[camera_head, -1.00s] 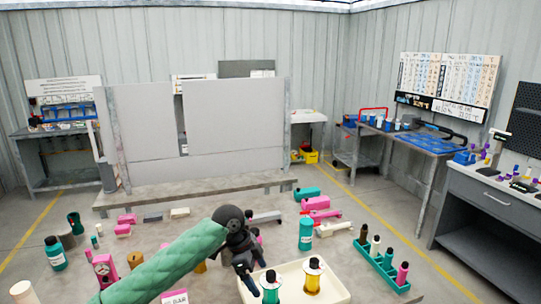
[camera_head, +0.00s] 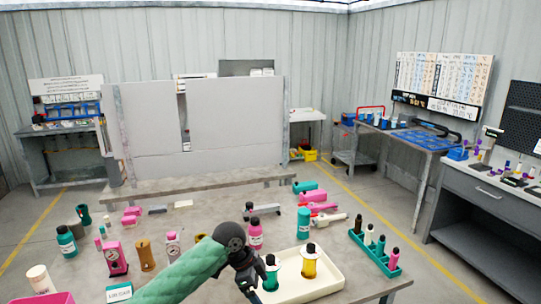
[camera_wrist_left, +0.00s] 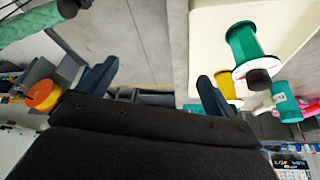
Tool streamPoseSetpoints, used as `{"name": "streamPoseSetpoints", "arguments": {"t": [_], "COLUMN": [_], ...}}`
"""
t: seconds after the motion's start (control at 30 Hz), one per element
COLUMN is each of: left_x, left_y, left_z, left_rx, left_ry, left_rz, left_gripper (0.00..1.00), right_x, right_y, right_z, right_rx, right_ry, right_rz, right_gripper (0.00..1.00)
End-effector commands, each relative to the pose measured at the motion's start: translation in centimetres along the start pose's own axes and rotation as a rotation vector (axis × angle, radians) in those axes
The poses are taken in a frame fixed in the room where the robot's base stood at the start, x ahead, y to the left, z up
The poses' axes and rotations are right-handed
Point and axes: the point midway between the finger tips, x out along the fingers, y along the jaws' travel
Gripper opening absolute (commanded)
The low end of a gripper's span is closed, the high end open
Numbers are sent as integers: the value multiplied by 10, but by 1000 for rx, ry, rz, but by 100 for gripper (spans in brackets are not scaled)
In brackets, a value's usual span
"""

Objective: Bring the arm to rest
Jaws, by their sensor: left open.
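My left arm, in a green sleeve, comes in from the bottom of the head view. Its gripper (camera_head: 250,286) hangs over the table at the left edge of the cream tray (camera_head: 328,284). In the left wrist view the two dark blue fingers of this gripper (camera_wrist_left: 157,86) stand wide apart with nothing between them. A green spool-shaped part (camera_head: 271,274) and a yellow one (camera_head: 308,264) stand in the tray, close to the right of the gripper. My right gripper is not in view.
A teal rack of small bottles (camera_head: 375,253) stands right of the tray. A pink bottle (camera_head: 255,236) and a teal bottle (camera_head: 303,223) stand behind the gripper. A pink gauge (camera_head: 116,258) and a brown cylinder (camera_head: 146,255) stand to the left. A grey panel (camera_head: 235,120) rises behind.

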Motion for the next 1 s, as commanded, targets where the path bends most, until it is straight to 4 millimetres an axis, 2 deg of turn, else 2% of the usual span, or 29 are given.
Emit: {"name": "streamPoseSetpoints", "arguments": {"t": [0.23, 0.53, 0.77, 1.0], "left_x": [29, 64, 82, 95], "left_y": [29, 77, 113, 154], "left_z": [2, 13, 31, 58], "left_rx": [-77, -249, -407, -591], "left_ry": [30, 73, 95, 101], "left_rz": [-31, -101, -160, -223], "left_gripper": [92, 92, 92, 92], "right_x": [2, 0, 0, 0], "right_y": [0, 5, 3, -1], "right_z": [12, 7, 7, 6], "right_rx": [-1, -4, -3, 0], "right_ry": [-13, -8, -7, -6], "right_rz": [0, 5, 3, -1], "right_gripper": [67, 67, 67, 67]}}
